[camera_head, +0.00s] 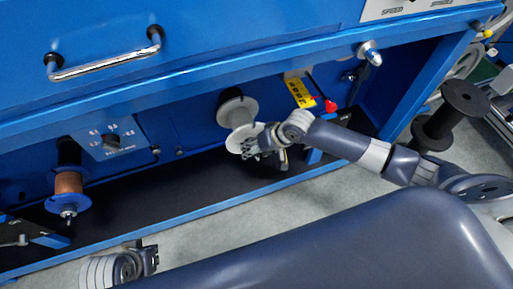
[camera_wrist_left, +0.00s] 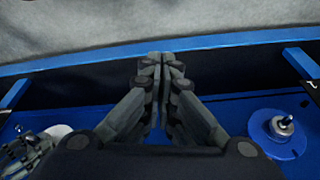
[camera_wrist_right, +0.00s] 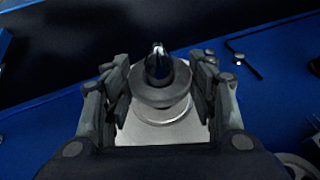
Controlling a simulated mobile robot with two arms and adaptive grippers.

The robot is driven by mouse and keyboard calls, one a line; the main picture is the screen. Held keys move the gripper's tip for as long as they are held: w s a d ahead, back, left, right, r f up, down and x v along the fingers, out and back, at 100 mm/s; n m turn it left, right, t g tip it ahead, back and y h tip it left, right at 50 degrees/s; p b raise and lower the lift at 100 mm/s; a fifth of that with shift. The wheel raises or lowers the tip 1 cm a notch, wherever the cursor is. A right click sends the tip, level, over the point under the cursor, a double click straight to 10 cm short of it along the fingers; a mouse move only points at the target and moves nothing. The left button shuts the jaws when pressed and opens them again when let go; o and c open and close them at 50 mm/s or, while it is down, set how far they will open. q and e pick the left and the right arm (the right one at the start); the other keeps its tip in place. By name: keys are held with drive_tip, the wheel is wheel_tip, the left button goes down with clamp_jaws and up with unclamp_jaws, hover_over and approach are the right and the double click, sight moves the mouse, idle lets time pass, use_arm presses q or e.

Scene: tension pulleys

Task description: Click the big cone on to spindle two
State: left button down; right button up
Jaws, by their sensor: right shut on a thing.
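In the right wrist view, the grey cone (camera_wrist_right: 165,92) sits between the fingers of my right gripper (camera_wrist_right: 160,85), which is shut on it. A dark spindle tip (camera_wrist_right: 158,62) shows at its middle. The cone is in front of the pale flange of the grey spool (camera_wrist_right: 165,132). In the head view, my right gripper (camera_head: 268,143) is at the outer end of that spool (camera_head: 238,108), and its hand mostly hides the cone. Whether the cone is seated cannot be told. My left gripper (camera_head: 150,258) is low at the left; its fingertips meet in the left wrist view (camera_wrist_left: 161,62), empty.
A copper spool (camera_head: 68,183) hangs on another spindle at the left. A yellow label (camera_head: 299,93) and red knob (camera_head: 330,106) are right of the grey spool. The blue lower rail (camera_head: 190,212) runs along the front. A black spool (camera_head: 465,97) stands at the right.

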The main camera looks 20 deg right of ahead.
drive_tip(key=shift+r, duration=0.1)
use_arm(q)
drive_tip(key=shift+s+p+x, duration=0.15)
drive_tip(key=shift+p+x, duration=0.05)
drive_tip(key=shift+x, duration=0.55)
drive_tip(key=shift+s+p+x, duration=0.1)
drive_tip(key=shift+p+x, duration=0.05)
drive_tip(key=shift+x, duration=0.65)
drive_tip(key=shift+w+f, duration=0.15)
drive_tip(key=shift+f, duration=0.2)
drive_tip(key=shift+f, duration=0.1)
use_arm(e)
drive_tip(key=shift+w, duration=0.2)
